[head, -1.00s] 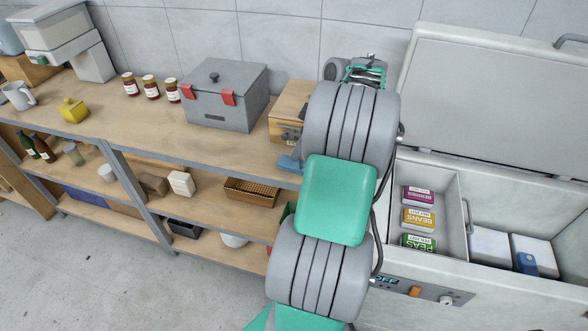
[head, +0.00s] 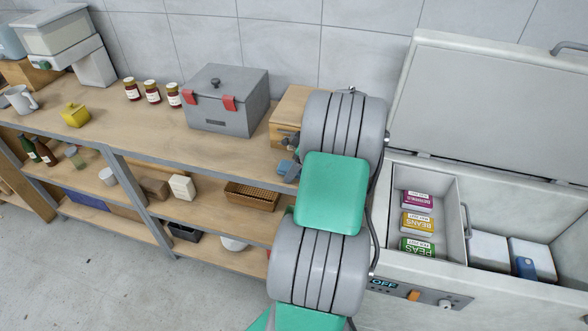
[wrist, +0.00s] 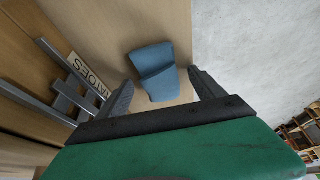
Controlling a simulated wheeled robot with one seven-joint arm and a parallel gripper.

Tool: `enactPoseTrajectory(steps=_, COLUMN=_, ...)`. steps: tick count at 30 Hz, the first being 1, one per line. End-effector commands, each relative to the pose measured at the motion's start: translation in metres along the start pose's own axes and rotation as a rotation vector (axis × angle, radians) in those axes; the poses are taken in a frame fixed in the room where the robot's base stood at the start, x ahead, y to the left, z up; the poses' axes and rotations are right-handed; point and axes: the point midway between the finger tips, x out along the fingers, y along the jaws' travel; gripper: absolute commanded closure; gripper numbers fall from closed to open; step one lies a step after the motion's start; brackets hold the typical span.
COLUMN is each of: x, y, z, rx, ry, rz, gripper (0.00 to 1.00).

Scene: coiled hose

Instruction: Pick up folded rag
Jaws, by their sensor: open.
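The folded rag (wrist: 153,70) is a blue folded cloth lying on the wooden bench top near its edge in the wrist view. A small blue part of the rag (head: 287,168) shows at the bench's front edge in the head view, beside my arm. My gripper (wrist: 163,85) is open in the wrist view, with a dark finger on each side of the rag's near part. The fingers look apart from the cloth; how high they are above it I cannot tell.
A wooden box (head: 290,112) stands on the bench by my arm; a label reading "TATOES" (wrist: 88,73) shows beside the rag. A grey lidded box (head: 232,112) stands further left. An open chest freezer (head: 440,258) is at the right. Open floor (wrist: 240,40) lies beyond the bench edge.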

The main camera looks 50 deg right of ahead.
Motion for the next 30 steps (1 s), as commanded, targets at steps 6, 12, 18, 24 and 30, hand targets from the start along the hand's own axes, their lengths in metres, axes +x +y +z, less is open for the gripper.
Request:
enactPoseTrajectory(steps=6, x=0.0007, y=0.0001, z=0.0003, rx=0.000, ry=0.000, rz=0.000, gripper=0.32)
enactPoseTrajectory(steps=12, x=0.0007, y=0.0000, z=0.0003, rx=0.000, ry=0.000, rz=0.000, gripper=0.49)
enactPoseTrajectory(steps=18, x=0.0007, y=0.0000, z=0.0002, rx=0.000, ry=0.000, rz=0.000, gripper=0.65)
enactPoseTrajectory(steps=24, x=0.0007, y=0.0000, z=0.0002, rx=0.000, ry=0.000, rz=0.000, gripper=0.82)
enactPoseTrajectory(steps=30, x=0.0006, y=0.0000, z=0.0002, rx=0.000, ry=0.000, rz=0.000, gripper=0.87)
